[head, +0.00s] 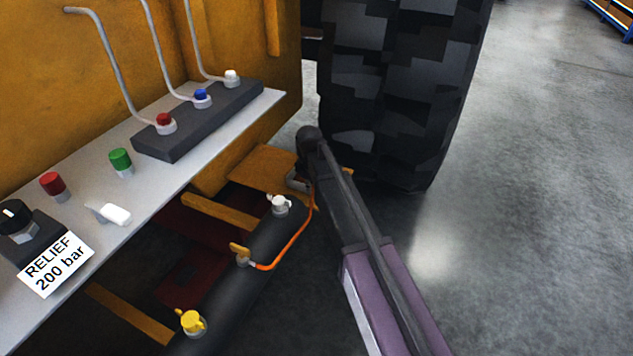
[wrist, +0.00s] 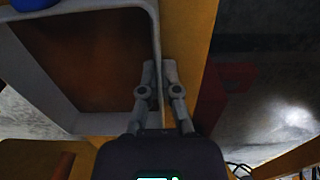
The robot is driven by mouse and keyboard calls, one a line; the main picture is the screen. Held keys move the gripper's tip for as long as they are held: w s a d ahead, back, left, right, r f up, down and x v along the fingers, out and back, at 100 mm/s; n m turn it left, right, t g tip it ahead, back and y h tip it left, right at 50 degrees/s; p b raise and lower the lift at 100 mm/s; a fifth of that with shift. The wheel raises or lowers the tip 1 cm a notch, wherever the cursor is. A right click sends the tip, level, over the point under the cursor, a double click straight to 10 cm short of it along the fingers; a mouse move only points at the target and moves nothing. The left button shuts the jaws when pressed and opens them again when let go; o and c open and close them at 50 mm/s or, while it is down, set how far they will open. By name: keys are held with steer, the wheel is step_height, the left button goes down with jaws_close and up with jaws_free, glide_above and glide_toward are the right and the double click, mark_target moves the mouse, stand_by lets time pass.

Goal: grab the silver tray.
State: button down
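The silver tray (wrist: 72,117) is at the left of the wrist view, a grey walled rectangle with rounded corners and a brown floor. My gripper (wrist: 159,68) straddles its right wall, one finger inside and one outside. The fingers are close together with the wall between them, and they look shut on it. The contact itself is dark and small. In the head view I cannot make out the tray, and my gripper is mostly hidden behind my arm beside the machine.
An orange beam (wrist: 190,50) runs close beside the tray. In the head view, a black cylinder (head: 235,275) with capped ports and an orange hose (head: 293,245) lies left of my arm. A control panel (head: 150,195) and a big tyre (head: 400,90) stand near. Floor at right is clear.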

steer(key=shift+r, duration=0.15)
step_height(320, 180, up, 10)
steer(key=p, duration=1)
stand_by(0.8)
